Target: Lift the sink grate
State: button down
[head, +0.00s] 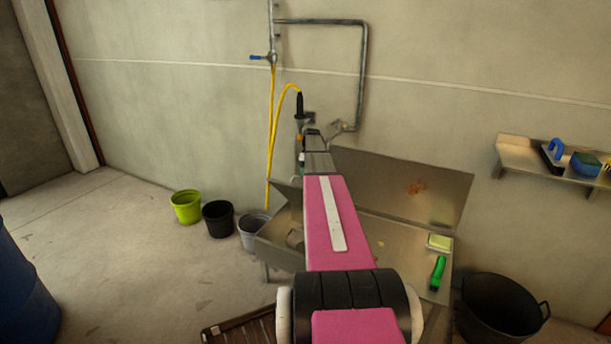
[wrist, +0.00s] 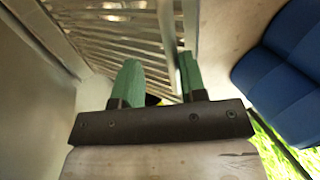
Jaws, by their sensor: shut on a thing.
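In the wrist view, my gripper (wrist: 160,78) has two green fingers shut on the rim of a grey metal grate with slanting parallel slats (wrist: 115,32). The near rim bar passes between the fingertips, and the slats spread out beyond them to the upper left. The metal sink (head: 405,240) stands against the wall in the head view, partly hidden by my pink arm. My gripper cannot be made out in the head view. I cannot tell how far the grate is from the sink.
A brown slatted panel (head: 240,328) shows low beside my arm. A green brush (head: 438,272) and a yellow sponge (head: 439,242) lie at the sink's right. A black tub (head: 500,308) stands right of it. Lime (head: 186,207), black (head: 218,219) and grey (head: 252,231) buckets stand left.

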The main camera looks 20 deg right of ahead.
jog(key=c, duration=1)
grip_release()
jog(key=shift+w+d+f, duration=0.4)
jog(key=shift+d+f, duration=0.1)
jog(key=shift+d, duration=0.1)
jog(key=shift+c, duration=0.3)
jog(key=shift+s+a+r, duration=0.1)
jog(key=shift+a+r, duration=0.05)
jog(key=shift+c, duration=0.5)
jog(key=shift+r, duration=0.15)
jog(key=s+a+r, duration=0.1)
jog(key=a+r, duration=1)
jog(key=a, duration=0.1)
jog(key=shift+s, duration=0.4)
